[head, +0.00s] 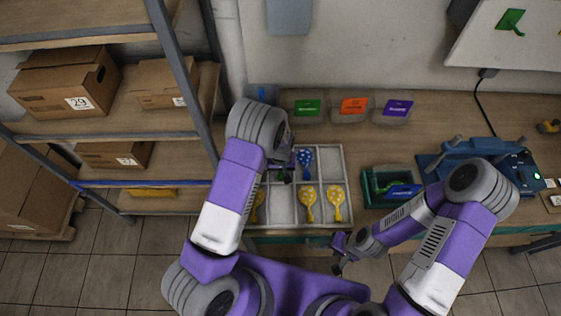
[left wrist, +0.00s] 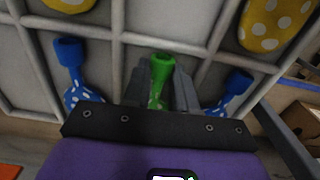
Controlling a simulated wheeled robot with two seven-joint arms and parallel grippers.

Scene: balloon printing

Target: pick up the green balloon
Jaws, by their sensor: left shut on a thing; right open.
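The green balloon (left wrist: 161,72) shows in the left wrist view, its green neck between the two grey fingers of my left gripper (left wrist: 163,84). The fingers are shut on it, and the gripper body hides its lower part. In the head view my left gripper (head: 284,173) is over the back part of the divided tray (head: 344,212), and the balloon is mostly hidden under it. I cannot tell whether the balloon is clear of the tray floor. My right gripper (head: 341,253) is open and empty in front of the table edge.
Blue dotted balloons (left wrist: 75,72) lie on both sides of the green one. Yellow dotted balloons (head: 307,199) fill other compartments. A dark green box (head: 370,184) stands right of the tray, and a blue machine (head: 480,160) further right. A shelf with cartons is at left.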

